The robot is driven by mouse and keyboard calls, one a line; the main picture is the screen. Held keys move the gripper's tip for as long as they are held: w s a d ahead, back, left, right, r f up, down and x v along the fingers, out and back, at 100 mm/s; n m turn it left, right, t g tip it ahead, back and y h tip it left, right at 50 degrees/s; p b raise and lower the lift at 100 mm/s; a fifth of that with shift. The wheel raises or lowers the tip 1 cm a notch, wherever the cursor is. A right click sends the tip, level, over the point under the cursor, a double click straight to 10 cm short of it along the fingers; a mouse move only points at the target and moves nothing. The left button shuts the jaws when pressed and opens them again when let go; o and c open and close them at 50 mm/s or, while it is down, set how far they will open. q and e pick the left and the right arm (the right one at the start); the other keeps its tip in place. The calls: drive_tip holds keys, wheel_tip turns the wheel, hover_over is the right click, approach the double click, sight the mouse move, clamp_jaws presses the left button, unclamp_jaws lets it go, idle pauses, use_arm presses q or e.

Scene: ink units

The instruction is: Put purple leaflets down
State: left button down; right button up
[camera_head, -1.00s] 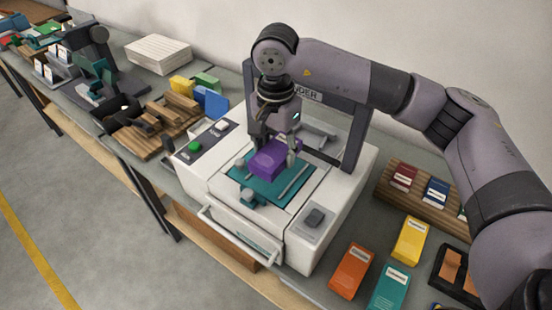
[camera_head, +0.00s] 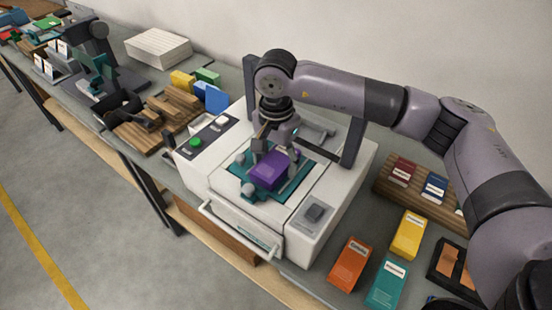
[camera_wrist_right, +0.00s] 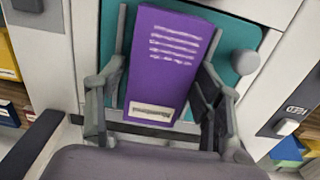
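The purple leaflets (camera_head: 269,170), a block with a white label, lie on the teal plate (camera_head: 235,187) of the white machine (camera_head: 305,225). My right gripper (camera_head: 277,158) is low over the plate, right behind and around the block. In the right wrist view the purple leaflets (camera_wrist_right: 165,65) sit slightly turned between the two fingers (camera_wrist_right: 165,75). A narrow gap shows by the left finger; the right finger is very close to the block, and contact there is unclear. The gripper looks open. My left gripper is not in view.
A dark frame (camera_head: 355,140) stands around the back of the machine. Orange (camera_head: 350,263), yellow (camera_head: 409,235) and teal (camera_head: 387,284) packs lie to its right. A wooden rack (camera_head: 420,192) is behind them. Wooden blocks (camera_head: 165,120) stand to the left.

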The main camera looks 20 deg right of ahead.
sight(276, 161)
drive_tip(key=shift+o, duration=0.6)
drive_tip(key=shift+r, duration=0.15)
wheel_tip(276, 161, up, 12)
drive_tip(key=b, duration=0.3)
